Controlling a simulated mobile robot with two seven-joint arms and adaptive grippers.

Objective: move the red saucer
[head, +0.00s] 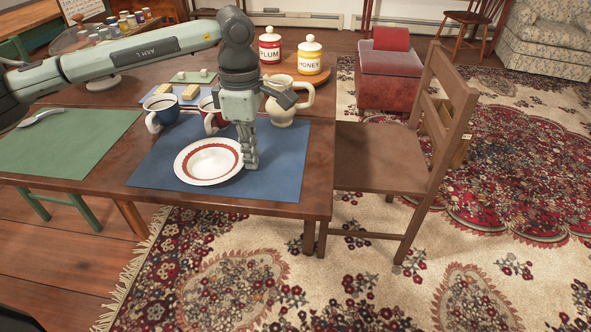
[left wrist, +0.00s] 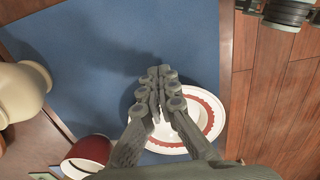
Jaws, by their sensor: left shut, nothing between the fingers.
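A white dish with a red band (head: 208,161) is the one saucer-like red-marked thing I see. It lies upright on the blue mat (head: 285,150) near the table's front edge. My left gripper (head: 250,163) is shut and empty, pointing down at the right rim of the dish. In the left wrist view the shut fingers (left wrist: 158,85) cover part of the dish (left wrist: 212,105). I cannot tell whether they touch it. My right gripper is not in view.
Behind the dish stand a red mug (head: 211,112), a blue mug (head: 160,110) and a cream pitcher (head: 290,98). A green mat (head: 70,145) lies to the left. A wooden chair (head: 385,158) stands at the table's right end.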

